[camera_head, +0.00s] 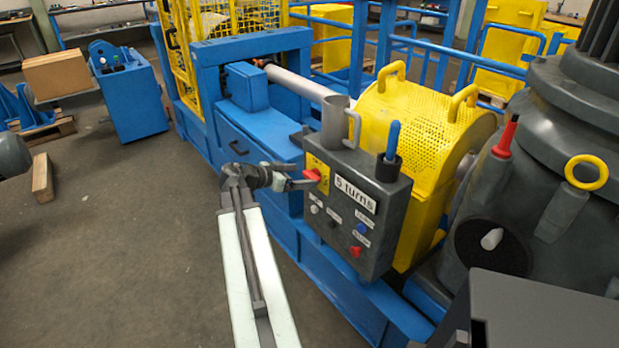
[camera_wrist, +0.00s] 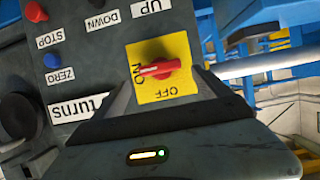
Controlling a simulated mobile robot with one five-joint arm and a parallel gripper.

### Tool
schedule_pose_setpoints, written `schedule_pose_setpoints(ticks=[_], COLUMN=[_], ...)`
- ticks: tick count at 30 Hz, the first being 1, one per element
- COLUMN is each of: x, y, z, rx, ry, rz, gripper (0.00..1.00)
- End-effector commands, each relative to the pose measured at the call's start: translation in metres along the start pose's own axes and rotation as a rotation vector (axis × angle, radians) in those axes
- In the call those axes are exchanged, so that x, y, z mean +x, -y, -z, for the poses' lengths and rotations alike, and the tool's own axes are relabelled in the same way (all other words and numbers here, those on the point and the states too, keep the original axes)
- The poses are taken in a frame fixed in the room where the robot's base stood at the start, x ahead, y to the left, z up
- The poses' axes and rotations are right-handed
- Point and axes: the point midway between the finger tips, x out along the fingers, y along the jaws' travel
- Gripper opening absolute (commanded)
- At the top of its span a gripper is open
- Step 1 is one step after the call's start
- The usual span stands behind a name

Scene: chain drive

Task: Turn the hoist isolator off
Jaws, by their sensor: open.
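The hoist isolator is a red rotary knob (camera_wrist: 160,69) on a yellow plate (camera_wrist: 172,91) marked ON and OFF. In the wrist view, where the lettering is upside down, the knob lies level with its pale-marked end at ON on the left; OFF is below it. In the head view the knob (camera_head: 312,175) is on the left of the grey control box (camera_head: 372,228). My gripper (camera_head: 299,182) is open in front of it. In the wrist view my gripper (camera_wrist: 165,80) has one finger on either side of the plate; I cannot tell whether either touches the knob.
The box has a "5 turns" label (camera_head: 355,194), UP, DOWN, ZERO and STOP buttons, and a blue-handled lever (camera_head: 391,145) on the right. A yellow perforated guard (camera_head: 413,115) and blue machine frame (camera_head: 255,137) stand behind. Open floor (camera_head: 130,230) lies left.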

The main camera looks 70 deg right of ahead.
Motion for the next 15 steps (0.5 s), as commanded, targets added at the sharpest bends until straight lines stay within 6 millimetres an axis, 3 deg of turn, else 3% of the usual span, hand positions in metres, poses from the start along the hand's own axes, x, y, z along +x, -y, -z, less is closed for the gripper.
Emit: schedule_pose_setpoints(ticks=[1, 6, 15], x=[0.012, 0.033, 0.037], y=[0.000, 0.001, 0.000], z=[-0.003, -0.002, 0.000], rx=[0.001, 0.001, -0.001], ry=[0.000, 0.001, 0.001], rz=[-0.002, 0.000, 0.000], gripper=[0.87, 0.87, 0.87])
